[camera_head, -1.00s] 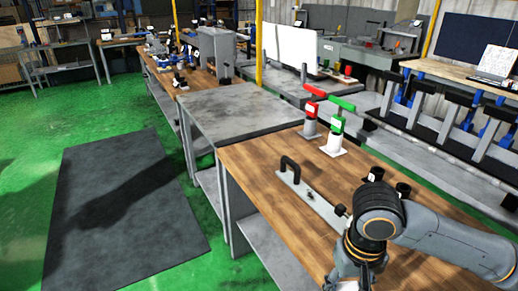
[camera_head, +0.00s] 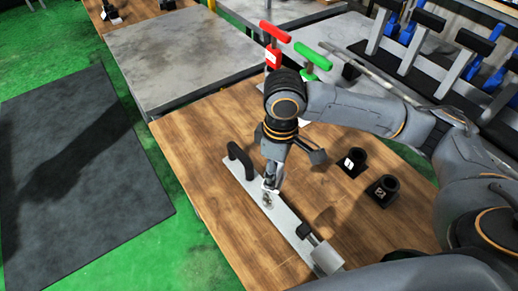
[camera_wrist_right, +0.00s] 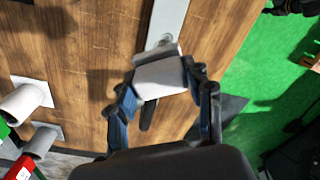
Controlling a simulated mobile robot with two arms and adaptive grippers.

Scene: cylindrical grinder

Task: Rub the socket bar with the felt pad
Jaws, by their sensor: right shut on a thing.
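The socket bar (camera_head: 288,218) is a long pale metal bar on the wooden table, with a black arched handle (camera_head: 241,160) at its far end. It also shows at the top of the right wrist view (camera_wrist_right: 170,14). My right gripper (camera_head: 271,183) is over the bar, close to the handle. In the right wrist view my right gripper (camera_wrist_right: 160,79) is shut on the felt pad (camera_wrist_right: 160,74), a whitish block, which covers part of the bar. I cannot tell whether pad and bar touch. My left gripper is not in view.
Two black holders (camera_head: 352,162) stand on the wooden table (camera_head: 225,225) right of the bar. A red tool (camera_head: 272,50) and a green tool (camera_head: 313,58) stand at the back. A grey table (camera_head: 185,55) lies beyond. The wood left of the bar is clear.

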